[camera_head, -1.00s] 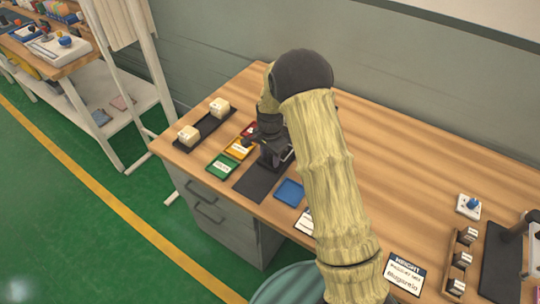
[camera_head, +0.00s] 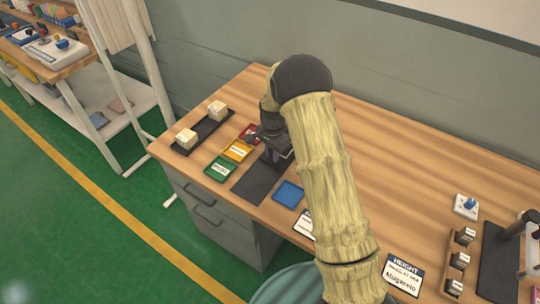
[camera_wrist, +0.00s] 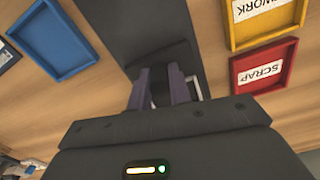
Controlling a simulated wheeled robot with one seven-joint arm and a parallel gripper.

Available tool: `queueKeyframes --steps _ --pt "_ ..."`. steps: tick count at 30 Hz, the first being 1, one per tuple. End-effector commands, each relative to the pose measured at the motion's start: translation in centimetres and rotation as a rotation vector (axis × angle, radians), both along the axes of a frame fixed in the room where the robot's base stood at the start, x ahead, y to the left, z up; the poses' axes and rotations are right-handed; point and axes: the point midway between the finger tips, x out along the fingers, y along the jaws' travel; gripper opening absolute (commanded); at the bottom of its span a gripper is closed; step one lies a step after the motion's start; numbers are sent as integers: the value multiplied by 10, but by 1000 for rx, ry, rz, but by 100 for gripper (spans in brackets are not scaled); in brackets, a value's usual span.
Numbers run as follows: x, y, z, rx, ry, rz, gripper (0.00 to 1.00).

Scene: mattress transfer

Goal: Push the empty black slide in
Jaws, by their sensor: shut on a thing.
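The black slide (camera_head: 257,184) is a flat dark strip lying on the wooden table, between the coloured trays and the blue tray. In the wrist view its dark flat surface (camera_wrist: 148,30) runs up from my gripper to the top edge. My gripper (camera_head: 277,152) is at the slide's far end in the head view, pointing down. In the wrist view its two purple-grey fingers (camera_wrist: 160,88) are shut on a dark upright part at the slide's end. A pale metal edge shows beside the right finger. My arm hides part of this area.
Green (camera_head: 221,169), yellow (camera_head: 237,150) and red (camera_head: 250,133) trays line the slide's left side. The blue tray (camera_head: 288,194) is on its right. Another black strip (camera_head: 202,132) bears two pale blocks. A height sign (camera_head: 403,275) and small dark blocks stand at right.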

Motion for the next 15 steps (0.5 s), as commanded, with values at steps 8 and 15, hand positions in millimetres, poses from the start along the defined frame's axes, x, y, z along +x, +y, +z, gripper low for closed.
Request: queueKeyframes --steps 8,15 --pt "0 1 1 1 -2 1 41" --pt "0 1 0 1 -1 1 41"
